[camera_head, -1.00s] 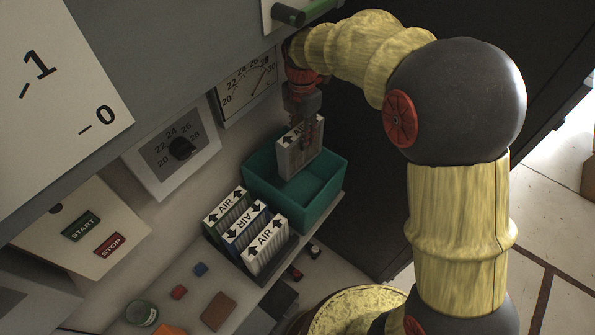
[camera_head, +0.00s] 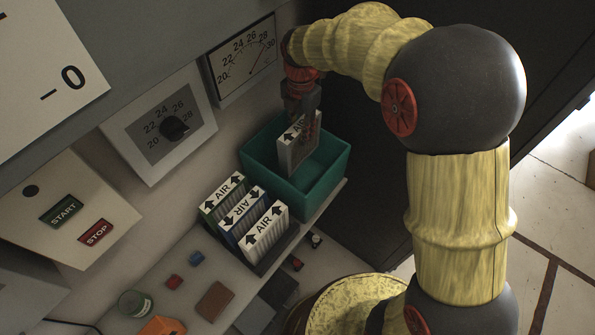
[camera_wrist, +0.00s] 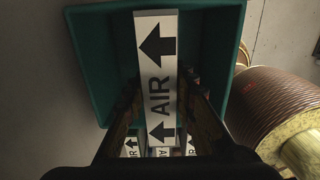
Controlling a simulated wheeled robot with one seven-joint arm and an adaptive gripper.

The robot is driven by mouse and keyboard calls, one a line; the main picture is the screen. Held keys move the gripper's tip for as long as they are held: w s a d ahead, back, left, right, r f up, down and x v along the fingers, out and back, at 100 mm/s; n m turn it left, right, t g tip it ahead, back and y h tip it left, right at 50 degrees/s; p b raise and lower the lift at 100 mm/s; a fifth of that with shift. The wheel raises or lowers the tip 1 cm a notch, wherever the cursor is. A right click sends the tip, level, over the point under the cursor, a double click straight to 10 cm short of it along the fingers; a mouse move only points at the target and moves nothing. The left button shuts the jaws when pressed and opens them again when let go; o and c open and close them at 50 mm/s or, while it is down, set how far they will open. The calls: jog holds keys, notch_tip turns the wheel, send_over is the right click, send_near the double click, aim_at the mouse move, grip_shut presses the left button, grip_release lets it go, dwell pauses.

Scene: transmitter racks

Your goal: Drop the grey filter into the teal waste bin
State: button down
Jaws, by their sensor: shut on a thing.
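The grey filter (camera_head: 297,148) has a white edge printed with AIR and arrows. My gripper (camera_head: 303,112) is shut on it from above and holds it upright. In the wrist view the filter's white edge (camera_wrist: 156,80) lies between the two fingers (camera_wrist: 163,100), with the teal waste bin (camera_wrist: 88,60) behind it. In the head view the filter hangs over the open teal bin (camera_head: 318,195), its lower part inside the rim outline. The bin's floor is partly hidden by the filter, and I cannot tell whether the filter touches it.
Several AIR filters (camera_head: 245,215) stand in a dark holder just in front of the bin. Small red and blue blocks, a brown block (camera_head: 215,301) and a round tin (camera_head: 135,303) lie on the shelf. Panels with a dial (camera_head: 172,128) and a meter (camera_head: 243,60) rise close behind.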

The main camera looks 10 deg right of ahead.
jog(key=c, duration=1.4)
grip_release()
